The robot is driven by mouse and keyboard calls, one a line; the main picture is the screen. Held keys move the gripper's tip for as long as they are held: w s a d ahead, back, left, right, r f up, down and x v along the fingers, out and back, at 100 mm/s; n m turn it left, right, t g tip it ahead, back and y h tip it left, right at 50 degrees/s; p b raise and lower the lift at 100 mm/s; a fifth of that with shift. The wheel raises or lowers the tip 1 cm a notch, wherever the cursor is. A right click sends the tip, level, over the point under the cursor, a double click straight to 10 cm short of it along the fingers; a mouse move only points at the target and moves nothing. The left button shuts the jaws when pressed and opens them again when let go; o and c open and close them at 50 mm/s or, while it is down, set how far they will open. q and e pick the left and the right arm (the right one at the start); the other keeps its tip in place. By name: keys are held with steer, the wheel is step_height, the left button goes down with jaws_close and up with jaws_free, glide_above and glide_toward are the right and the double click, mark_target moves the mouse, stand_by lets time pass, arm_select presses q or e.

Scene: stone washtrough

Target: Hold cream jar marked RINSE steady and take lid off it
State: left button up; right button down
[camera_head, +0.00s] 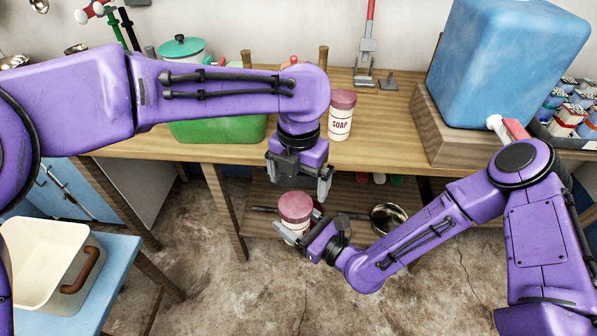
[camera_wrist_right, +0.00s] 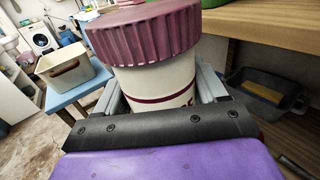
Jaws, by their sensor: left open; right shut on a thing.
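A cream jar (camera_wrist_right: 150,86) with a ridged mauve lid (camera_wrist_right: 150,30) is held in my right gripper (camera_head: 303,230), in front of the table. Its lid (camera_head: 295,207) is on and shows clearly in the head view. The jar's label is mostly hidden by the gripper, so I cannot read the word. The right jaws are shut around the jar's body, below the lid. My left gripper (camera_head: 298,181) is open and empty, pointing down just above the lid. It looks apart from the lid.
A second cream jar marked SOAP (camera_head: 340,117) stands on the wooden table (camera_head: 385,140). A large blue container (camera_head: 505,60) stands on the right. A green tub (camera_head: 220,128) is behind my left arm. A lower shelf holds a metal bowl (camera_head: 388,217). A cream bin (camera_head: 45,262) is at left.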

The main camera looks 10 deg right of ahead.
mark_target(299, 202)
arm_select(q)
step_height(299, 202, down, 7)
steer(key=shift+r, duration=0.15)
